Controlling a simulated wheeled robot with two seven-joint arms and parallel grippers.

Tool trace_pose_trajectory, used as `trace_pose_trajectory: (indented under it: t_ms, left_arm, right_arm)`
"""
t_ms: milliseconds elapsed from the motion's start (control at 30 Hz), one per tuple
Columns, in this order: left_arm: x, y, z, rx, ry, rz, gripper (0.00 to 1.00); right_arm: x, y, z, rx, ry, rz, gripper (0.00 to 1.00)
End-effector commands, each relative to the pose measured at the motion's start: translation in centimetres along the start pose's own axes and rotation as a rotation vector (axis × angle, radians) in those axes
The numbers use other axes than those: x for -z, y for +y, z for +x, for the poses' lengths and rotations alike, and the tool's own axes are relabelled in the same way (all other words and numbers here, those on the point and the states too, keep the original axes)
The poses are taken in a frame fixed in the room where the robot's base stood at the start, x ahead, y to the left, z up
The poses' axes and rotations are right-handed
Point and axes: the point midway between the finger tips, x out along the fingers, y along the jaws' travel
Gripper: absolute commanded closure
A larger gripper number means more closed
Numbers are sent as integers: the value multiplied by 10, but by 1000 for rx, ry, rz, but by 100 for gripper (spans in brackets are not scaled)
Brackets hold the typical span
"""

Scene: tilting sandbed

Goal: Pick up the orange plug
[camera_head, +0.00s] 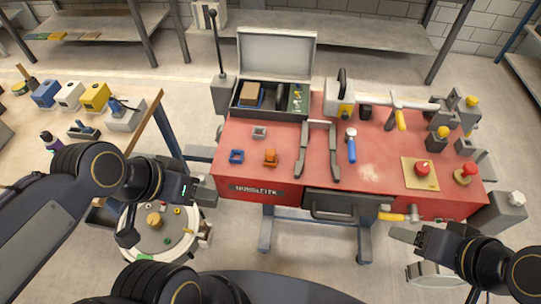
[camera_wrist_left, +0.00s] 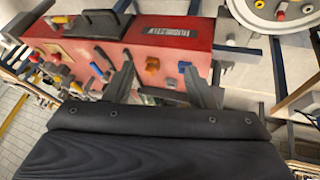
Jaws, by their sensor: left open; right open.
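The orange plug (camera_head: 270,157) sits on the red tabletop of the workbench (camera_head: 225,178), near its front left part. It also shows in the left wrist view (camera_wrist_left: 152,63), in the gap between my finger tips. My left gripper (camera_head: 160,212) is open and empty, left of the bench and apart from the plug; it also shows in the left wrist view (camera_wrist_left: 165,85). My right gripper (camera_head: 405,238) is open at the bench's front right, far from the plug; its fingers are partly hidden.
A blue square piece (camera_head: 237,156) and a grey piece (camera_head: 259,132) sit close to the plug. A dark grey two-armed fixture (camera_head: 318,150) stands to its right. An open grey case (camera_head: 276,55) is behind.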

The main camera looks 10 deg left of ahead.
Motion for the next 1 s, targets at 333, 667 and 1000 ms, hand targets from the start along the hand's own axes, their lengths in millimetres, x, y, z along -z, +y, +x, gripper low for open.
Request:
trace_pose_trajectory:
  t_ms: [333,667,1000]
  left_arm:
    - [102,-2,53,-91,-317,1388,50]
    - [172,29,157,-489,-454,2555,50]
    - [178,38,199,-661,-445,2865,50]
  right_arm:
    - [-7,6,13,0,0,0,39]
    - [-11,10,22,0,0,0,39]
    - [-12,11,24,0,0,0,39]
